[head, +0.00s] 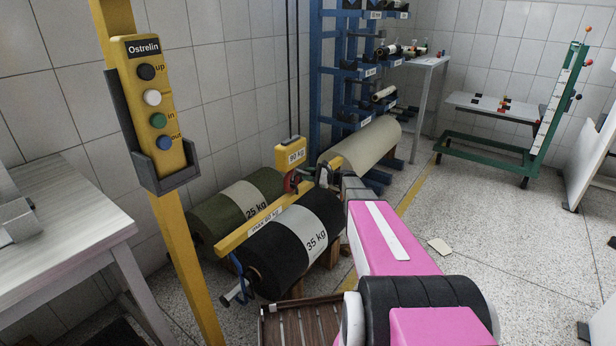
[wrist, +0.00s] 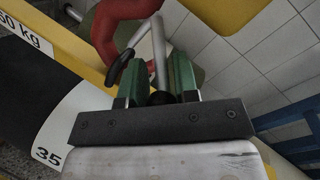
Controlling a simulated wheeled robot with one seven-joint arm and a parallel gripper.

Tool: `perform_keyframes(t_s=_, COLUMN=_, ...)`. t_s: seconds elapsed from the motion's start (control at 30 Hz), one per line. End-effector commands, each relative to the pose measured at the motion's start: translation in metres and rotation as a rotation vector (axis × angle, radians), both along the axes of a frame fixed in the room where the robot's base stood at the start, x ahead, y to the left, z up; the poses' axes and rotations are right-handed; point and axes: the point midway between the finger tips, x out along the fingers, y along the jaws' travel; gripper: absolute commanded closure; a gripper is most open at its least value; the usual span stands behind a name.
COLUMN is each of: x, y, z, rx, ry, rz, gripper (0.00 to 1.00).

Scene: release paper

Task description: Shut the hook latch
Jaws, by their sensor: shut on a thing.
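The red hook (wrist: 122,22) hangs at the top of the wrist view, and it also shows in the head view (head: 291,183) under the yellow hoist block (head: 290,153). A bent grey metal rod (wrist: 158,50), apparently the hook latch, stands in front of the hook. It has a black grip (wrist: 125,67) on its left and a black ball end at the bottom. My gripper (wrist: 160,86), with green finger pads, is shut on the rod's lower end. In the head view my gripper (head: 322,176) is just right of the hook. I cannot tell whether the latch closes the hook.
The yellow lifting beam (head: 247,229) lies just below the hook, over the black 35 kg roll (head: 285,252) and the green 25 kg roll (head: 222,212). A beige roll (head: 368,145) and blue rack (head: 330,85) stand behind. The right floor is mostly clear.

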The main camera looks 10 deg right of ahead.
Motion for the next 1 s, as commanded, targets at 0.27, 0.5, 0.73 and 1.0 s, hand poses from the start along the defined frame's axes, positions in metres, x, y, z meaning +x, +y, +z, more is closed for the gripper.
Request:
perform_keyframes(t_s=0.27, x=0.002, y=-0.003, z=0.008, rx=-0.143, ry=-0.140, rz=0.001, gripper=1.00)
perform_keyframes(t_s=0.5, x=0.004, y=-0.005, z=0.016, rx=-0.267, ry=-0.264, rz=0.001, gripper=1.00)
perform_keyframes(t_s=0.73, x=0.005, y=-0.006, z=0.021, rx=-0.349, ry=-0.347, rz=0.001, gripper=1.00)
perform_keyframes(t_s=1.0, x=0.005, y=-0.006, z=0.023, rx=-0.392, ry=-0.388, rz=0.001, gripper=1.00)
